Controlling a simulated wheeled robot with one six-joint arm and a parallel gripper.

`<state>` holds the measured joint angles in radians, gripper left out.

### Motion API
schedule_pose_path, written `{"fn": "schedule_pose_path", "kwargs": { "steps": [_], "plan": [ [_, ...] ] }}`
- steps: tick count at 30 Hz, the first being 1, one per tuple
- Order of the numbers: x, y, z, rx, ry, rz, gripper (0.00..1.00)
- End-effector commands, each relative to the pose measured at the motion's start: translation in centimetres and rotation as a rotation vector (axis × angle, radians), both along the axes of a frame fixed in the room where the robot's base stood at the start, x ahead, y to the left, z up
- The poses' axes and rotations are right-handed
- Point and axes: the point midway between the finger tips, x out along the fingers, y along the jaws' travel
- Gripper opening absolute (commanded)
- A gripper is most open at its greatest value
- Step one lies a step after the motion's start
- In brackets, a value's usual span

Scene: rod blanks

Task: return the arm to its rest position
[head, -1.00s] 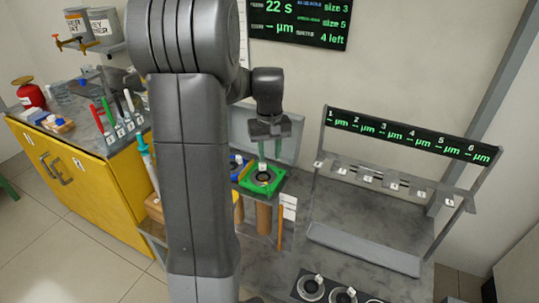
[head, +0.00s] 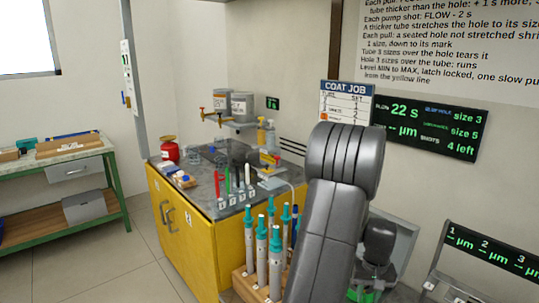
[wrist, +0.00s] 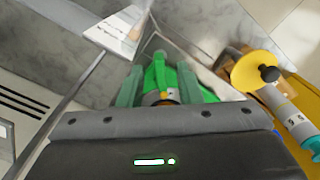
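My gripper (wrist: 158,88) shows at the centre of the wrist view, its two pale green fingers apart. A bright green holder (wrist: 160,72) with a small dark round part shows between and beyond them. I see no clear contact between the fingers and the holder. In the head view my arm rises at the right and its dark wrist hangs low beside it. The green holder (head: 362,295) shows only as a sliver at the bottom edge there, and my fingertips are hard to make out.
A rack of teal-capped tubes (head: 262,257) stands left of my arm. Behind is a yellow cabinet (head: 205,250) with pens and a red can (head: 170,149). The numbered display frame (head: 490,252) stands at right. A yellow disc-ended syringe-like tool (wrist: 258,73) is close in the wrist view.

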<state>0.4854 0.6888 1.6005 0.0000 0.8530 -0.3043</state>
Motion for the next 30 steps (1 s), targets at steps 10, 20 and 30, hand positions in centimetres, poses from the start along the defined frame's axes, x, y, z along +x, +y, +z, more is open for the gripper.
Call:
{"fn": "schedule_pose_path", "kwargs": {
  "steps": [10, 20, 30],
  "plan": [
    [0.0, 0.0, -0.9, 0.0, -0.001, 0.026, 0.32],
    [0.0, 0.0, -0.7, 0.0, -0.001, 0.004, 0.32],
    [0.1, -0.1, 5.1, -0.003, -0.005, -0.001, 0.32]
  ]
}}
